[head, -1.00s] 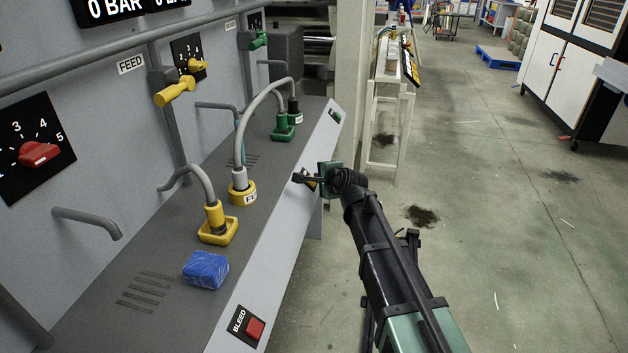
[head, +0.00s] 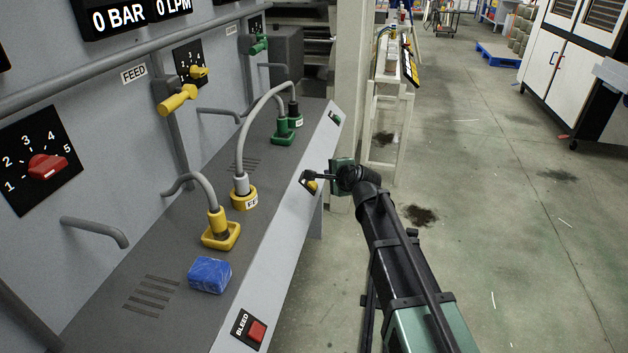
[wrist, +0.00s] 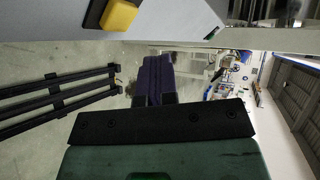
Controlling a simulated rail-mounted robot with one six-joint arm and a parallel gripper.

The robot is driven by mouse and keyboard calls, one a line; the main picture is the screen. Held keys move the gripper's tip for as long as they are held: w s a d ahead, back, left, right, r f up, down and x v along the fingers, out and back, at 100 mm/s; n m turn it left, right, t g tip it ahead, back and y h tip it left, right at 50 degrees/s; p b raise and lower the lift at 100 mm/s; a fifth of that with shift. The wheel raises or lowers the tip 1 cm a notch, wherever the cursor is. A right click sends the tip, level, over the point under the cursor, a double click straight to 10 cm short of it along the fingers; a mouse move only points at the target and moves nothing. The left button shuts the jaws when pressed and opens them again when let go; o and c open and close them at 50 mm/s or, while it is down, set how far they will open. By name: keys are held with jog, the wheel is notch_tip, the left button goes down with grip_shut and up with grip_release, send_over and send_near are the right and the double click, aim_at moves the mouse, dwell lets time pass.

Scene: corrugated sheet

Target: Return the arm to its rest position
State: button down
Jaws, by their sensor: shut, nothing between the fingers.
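My gripper (head: 306,176) is shut and empty. In the head view its dark fingers point left at the bench's sloped front edge, right by a yellow button (head: 311,186) on a black plate. Whether the fingertips touch the bench there I cannot tell. My gripper (wrist: 157,82) also shows in the wrist view, its fingers together with nothing in them. The yellow button (wrist: 119,14) is at the top left of that view, apart from the fingers. My arm reaches in from the bottom right of the head view.
The grey bench (head: 185,268) carries a blue block (head: 210,275), yellow and green hose couplings, and a red BLEED button (head: 257,331). A yellow valve handle (head: 177,99) and a red dial (head: 47,167) are on the panel. Open floor lies right of my arm.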

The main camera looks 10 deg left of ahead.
jog(key=shift+s+d+r+p, duration=0.1)
jog(key=shift+d+r+p, duration=0.5)
jog(key=shift+d+r, duration=0.3)
jog(key=s+d+f+n+g+h, duration=0.2)
jog(key=s+d+f+n+g, duration=0.15)
jog(key=s+d, duration=0.45)
jog(key=s+d+f+n+g+h, duration=0.25)
jog(key=s+d+n+g, duration=0.2)
jog(key=s, duration=0.75)
jog(key=s+d+f+n+g+h, duration=0.2)
jog(key=s+d+f+n+g, duration=0.25)
jog(key=s, duration=0.55)
notch_tip(320, 180, up, 15)
jog(key=d+t+p, duration=0.1)
jog(key=d+p, duration=0.1)
jog(key=p, duration=1.2)
jog(key=shift+w+d+r, duration=0.15)
jog(key=shift+d+r, duration=0.05)
jog(key=shift+d, duration=0.2)
jog(key=shift+n+t, duration=0.25)
